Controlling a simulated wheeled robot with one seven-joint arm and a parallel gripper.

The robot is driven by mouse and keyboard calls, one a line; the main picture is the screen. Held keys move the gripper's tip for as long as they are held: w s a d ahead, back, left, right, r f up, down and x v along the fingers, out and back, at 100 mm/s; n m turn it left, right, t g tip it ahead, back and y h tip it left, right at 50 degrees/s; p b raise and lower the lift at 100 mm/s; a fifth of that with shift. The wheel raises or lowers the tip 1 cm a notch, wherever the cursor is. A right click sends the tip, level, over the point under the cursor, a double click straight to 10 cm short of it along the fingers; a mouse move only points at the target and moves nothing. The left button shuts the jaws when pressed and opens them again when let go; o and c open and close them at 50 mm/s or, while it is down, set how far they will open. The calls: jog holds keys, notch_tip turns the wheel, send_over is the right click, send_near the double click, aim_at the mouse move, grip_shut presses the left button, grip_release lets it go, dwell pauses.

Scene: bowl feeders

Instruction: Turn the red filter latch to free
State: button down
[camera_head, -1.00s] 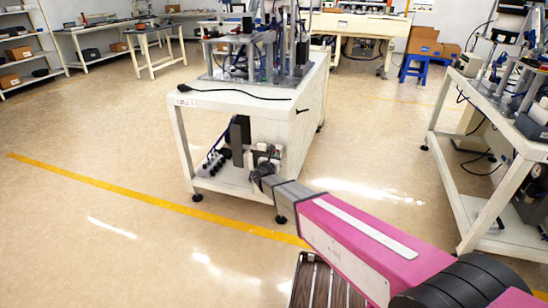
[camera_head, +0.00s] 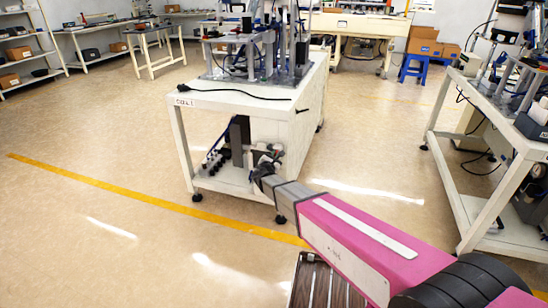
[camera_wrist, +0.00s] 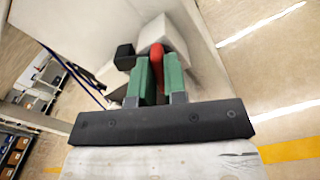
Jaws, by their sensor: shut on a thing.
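The red filter latch (camera_wrist: 157,58) shows in the wrist view as an upright red piece between the two green fingers of my gripper (camera_wrist: 159,75). The gripper is shut on it, and the fingers cover its sides and lower part. A white block (camera_wrist: 153,32) sits right behind the latch, and a small black block (camera_wrist: 124,53) is to its left. In the head view my gripper (camera_head: 268,163) reaches in under the top of the white machine table (camera_head: 245,105). The latch cannot be made out there.
The table's lower shelf (camera_head: 225,181) carries dark and white fittings close around my gripper. A table leg (camera_head: 183,150) stands to the left. A black cable (camera_head: 235,93) lies on the tabletop. Another machine table (camera_head: 478,195) stands at the right. The floor at left is clear.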

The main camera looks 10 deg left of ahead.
jog(key=m, duration=1.2)
jog(key=shift+d+f, duration=0.15)
jog(key=shift+f, duration=0.15)
jog(key=shift+m, duration=0.4)
jog(key=c, duration=1.2)
grip_release()
jog(key=shift+o, duration=0.2)
jog(key=s, duration=1)
jog(key=shift+s+a, duration=0.4)
